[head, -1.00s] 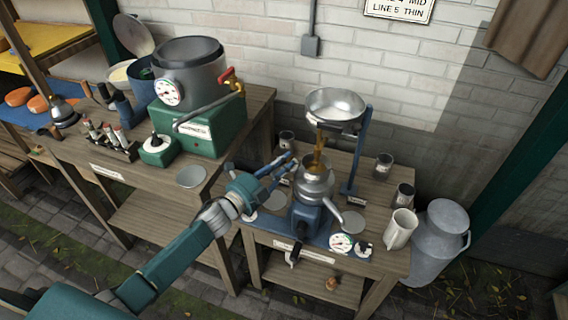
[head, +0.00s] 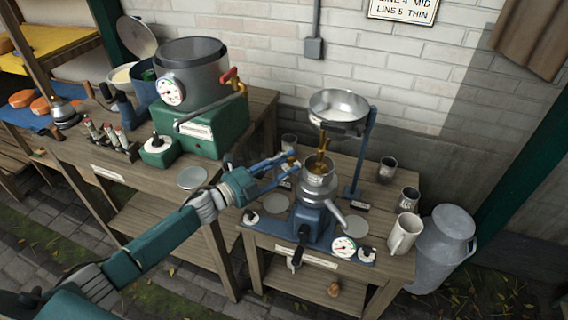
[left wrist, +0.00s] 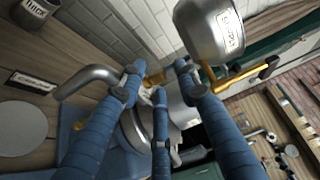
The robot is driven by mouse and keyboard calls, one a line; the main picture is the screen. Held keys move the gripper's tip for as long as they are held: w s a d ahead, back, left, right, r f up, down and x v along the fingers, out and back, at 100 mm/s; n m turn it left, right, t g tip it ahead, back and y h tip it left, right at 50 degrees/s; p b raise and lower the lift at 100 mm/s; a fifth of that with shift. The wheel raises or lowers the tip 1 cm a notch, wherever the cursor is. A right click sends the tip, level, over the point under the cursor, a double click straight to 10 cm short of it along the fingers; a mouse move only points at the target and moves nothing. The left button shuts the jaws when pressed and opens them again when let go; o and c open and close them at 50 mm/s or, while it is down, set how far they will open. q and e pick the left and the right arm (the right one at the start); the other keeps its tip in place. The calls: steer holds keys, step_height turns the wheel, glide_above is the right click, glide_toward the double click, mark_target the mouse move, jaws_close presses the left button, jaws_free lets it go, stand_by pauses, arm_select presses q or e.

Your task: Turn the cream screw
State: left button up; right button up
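The separator (head: 318,195), a blue body with a metal bowl and spouts, stands on the right bench. My left gripper (head: 292,168) reaches in from the left beside the top of its bowl, blue fingers spread. In the left wrist view, the three fingers of my left gripper (left wrist: 158,85) stand apart around a small brass piece (left wrist: 155,78), which may be the cream screw. I see no clear grip on it; contact is hard to tell. A metal spout (left wrist: 85,78) lies left of the fingers. My right gripper is not in view.
The supply bowl (head: 340,108) on a blue post (head: 363,155) hangs just above the separator, with a brass tap beneath. A white jug (head: 404,234) and small cups (head: 388,167) stand right. A milk can (head: 444,245) stands beyond the bench. A green heater (head: 205,122) stands left.

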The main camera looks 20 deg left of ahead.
mark_target(305, 172)
arm_select(q)
steer(key=v, duration=1.2)
steer(key=shift+d, duration=0.1)
steer(key=c, duration=0.3)
steer(key=s+d, duration=0.2)
steer(key=d, duration=0.1)
steer(key=s+d, duration=0.1)
steer(key=d, duration=0.1)
steer(key=shift+s+d+r+p, duration=0.15)
steer(key=shift+d+r+p, duration=0.05)
steer(key=shift+d+p, duration=0.1)
jaws_close()
steer(key=shift+n+y, duration=0.3)
steer(key=shift+y, duration=0.1)
steer(key=x, duration=1)
steer(key=shift+s+d+r, duration=0.1)
steer(key=shift+d+r, duration=0.05)
steer(key=shift+r, duration=0.1)
steer(key=w+a+b, duration=0.1)
steer(key=w+a, duration=0.1)
steer(key=a, duration=0.1)
steer(key=shift+w+b, duration=0.25)
steer(key=shift+b, duration=0.15)
